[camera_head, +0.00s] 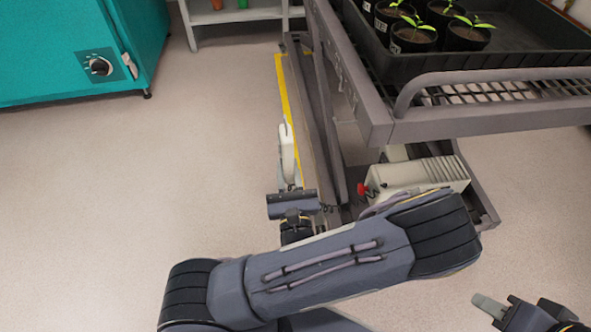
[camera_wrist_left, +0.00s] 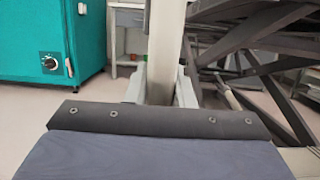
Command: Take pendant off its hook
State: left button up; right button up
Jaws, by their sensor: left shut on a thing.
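The pendant (camera_head: 287,152) is a pale, narrow upright piece beside the lift cart's yellow-edged left side in the head view. The hook is not clearly visible. My right gripper (camera_head: 488,305) is at the lower right of the head view, away from the pendant; its jaw opening is unclear.
The grey lift cart (camera_head: 440,125) carries a black tray (camera_head: 520,62) of potted seedlings. A beige box (camera_head: 425,176) with a red knob sits low on the cart. A teal chamber (camera_head: 70,50) stands at the left. Floor (camera_head: 170,160) left of the cart is clear.

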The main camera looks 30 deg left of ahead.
pick_arm(q)
jog(key=shift+s+a+f+b, duration=0.25)
jog(key=shift+a+b, duration=0.1)
jog(key=shift+a, duration=0.1)
jog(key=s+a+f+b, duration=0.2)
jog(key=s+a+b, duration=0.1)
jog(key=s+a, duration=0.2)
jog(key=shift+a+f, duration=0.25)
jog(key=shift+a, duration=0.95)
jog(key=shift+s, duration=0.15)
